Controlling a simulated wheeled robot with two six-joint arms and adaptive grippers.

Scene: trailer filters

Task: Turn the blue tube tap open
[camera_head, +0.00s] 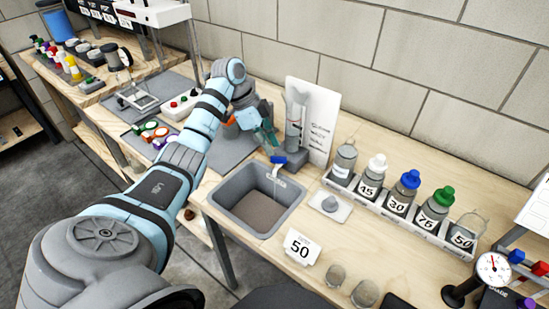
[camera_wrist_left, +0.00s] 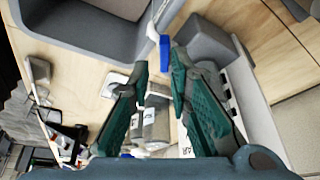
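The blue tap (camera_head: 279,159) sits at the foot of the upright clear tube (camera_head: 296,115), on the side toward the grey sink. A pale spout shows below it, over the sink's back edge. My left gripper (camera_head: 269,137) is just above and left of the tap in the head view, its teal fingers pointing down toward it. In the left wrist view the gripper (camera_wrist_left: 158,68) is open, with nothing between its fingers. The blue tap (camera_wrist_left: 165,50) there is just beyond the fingertips, nearer the right finger; whether they touch is unclear. My right gripper is out of view.
The grey sink (camera_head: 258,205) is set into the wooden bench below the tap. A white board (camera_head: 320,125) stands behind the tube. A rack of numbered bottles (camera_head: 398,208) is to the right, with a small grey-topped plate (camera_head: 330,206) before it.

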